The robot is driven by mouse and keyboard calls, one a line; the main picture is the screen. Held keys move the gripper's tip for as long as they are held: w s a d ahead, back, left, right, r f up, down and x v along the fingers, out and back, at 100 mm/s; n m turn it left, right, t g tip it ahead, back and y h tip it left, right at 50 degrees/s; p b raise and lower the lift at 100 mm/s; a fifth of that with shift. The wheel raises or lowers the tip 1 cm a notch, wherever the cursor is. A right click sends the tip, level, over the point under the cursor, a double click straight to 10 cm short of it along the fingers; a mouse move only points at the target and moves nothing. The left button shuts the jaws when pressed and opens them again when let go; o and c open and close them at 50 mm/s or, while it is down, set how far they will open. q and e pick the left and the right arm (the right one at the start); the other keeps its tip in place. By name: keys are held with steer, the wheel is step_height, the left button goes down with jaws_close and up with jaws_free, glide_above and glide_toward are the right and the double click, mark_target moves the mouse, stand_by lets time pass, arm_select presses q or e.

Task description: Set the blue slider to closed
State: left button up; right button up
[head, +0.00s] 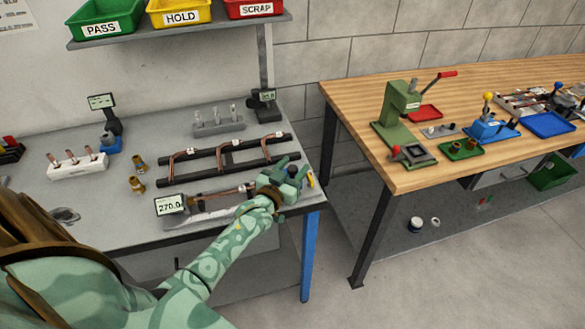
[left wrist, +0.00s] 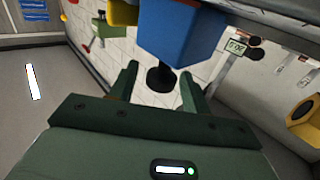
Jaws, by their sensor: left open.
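The blue slider (left wrist: 180,35) shows in the left wrist view as a blue block with a black round knob (left wrist: 160,78) sticking out of it. A yellow piece sits beside the block. My left gripper (left wrist: 160,88) is open, with its two green fingers on either side of the knob in the picture; I cannot tell whether they touch it. In the head view my left gripper (head: 292,168) is at the right end of the gauge with the 270.0 display (head: 170,204), and it hides most of the slider there. My right gripper is not in view.
A black rack with copper tubes (head: 225,158) stands just behind the gauge. A white block with copper pieces (head: 78,163) and brass fittings (head: 137,184) are to the left. The grey table ends right of my gripper; a wooden bench (head: 350,95) stands beyond a gap.

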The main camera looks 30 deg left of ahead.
arm_select(q)
jaws_close()
steer(key=s+a+p, duration=0.1)
steer(key=s+a, duration=0.1)
steer(key=s+a+p, duration=0.2)
steer(key=s, duration=0.1)
steer(key=shift+s+a, duration=0.2)
steer(key=shift+a, duration=0.15)
jaws_free()
steer(key=shift+s, duration=0.1)
steer(key=s+d, duration=0.1)
steer(key=s, duration=1.5)
steer(key=shift+s+p, duration=0.15)
steer(key=shift+p, duration=0.3)
steer(key=shift+d, duration=0.1)
